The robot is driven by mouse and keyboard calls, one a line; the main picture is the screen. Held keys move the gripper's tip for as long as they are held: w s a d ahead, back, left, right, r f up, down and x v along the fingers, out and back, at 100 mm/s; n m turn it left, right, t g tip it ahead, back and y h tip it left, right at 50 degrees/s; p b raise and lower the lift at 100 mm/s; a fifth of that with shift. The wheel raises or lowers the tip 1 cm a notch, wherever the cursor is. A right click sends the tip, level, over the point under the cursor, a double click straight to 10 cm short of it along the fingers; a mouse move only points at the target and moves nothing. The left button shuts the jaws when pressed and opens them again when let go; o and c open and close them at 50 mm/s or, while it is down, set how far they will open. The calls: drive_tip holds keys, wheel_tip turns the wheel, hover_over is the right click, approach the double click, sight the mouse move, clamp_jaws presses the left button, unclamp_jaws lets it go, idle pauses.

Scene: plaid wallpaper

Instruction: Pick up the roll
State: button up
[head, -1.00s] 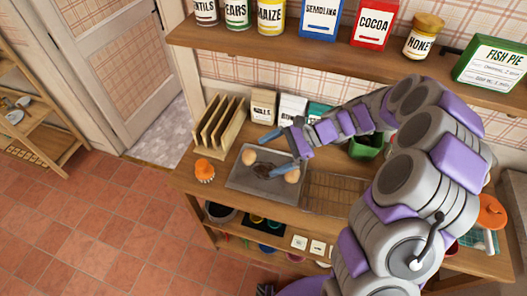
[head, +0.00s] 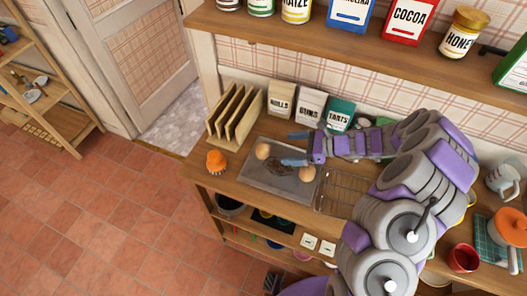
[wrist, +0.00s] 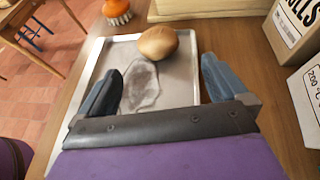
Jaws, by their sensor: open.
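Two round tan rolls lie on a grey metal tray (head: 262,182) on the wooden counter. One roll (head: 263,151) is at the tray's upper left, the other roll (head: 306,173) at its right side. My gripper (head: 288,149) is open and empty above the tray's back part, to the right of the left roll. In the wrist view one roll (wrist: 158,43) sits ahead of the fingers, near the tray's far end, in the gap between them. My gripper (wrist: 160,78) touches nothing that I can see. A dark stain (wrist: 140,88) marks the tray's middle.
An orange knobbed item (head: 216,161) stands left of the tray. A wooden rack (head: 238,117) and paper bags (head: 281,98) stand behind it. A wire rack (head: 344,190) lies to the right. A shelf with tins (head: 408,21) hangs above.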

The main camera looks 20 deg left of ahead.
sight(270, 151)
drive_tip(key=x, duration=0.4)
drive_tip(key=shift+a+f+b, duration=0.1)
drive_tip(key=shift+b, duration=0.3)
drive_tip(key=shift+b+x, duration=0.95)
drive_tip(key=shift+x, duration=1.65)
drive_tip(key=shift+s, duration=0.2)
drive_tip(key=shift+c, duration=0.2)
drive_tip(key=c, duration=1)
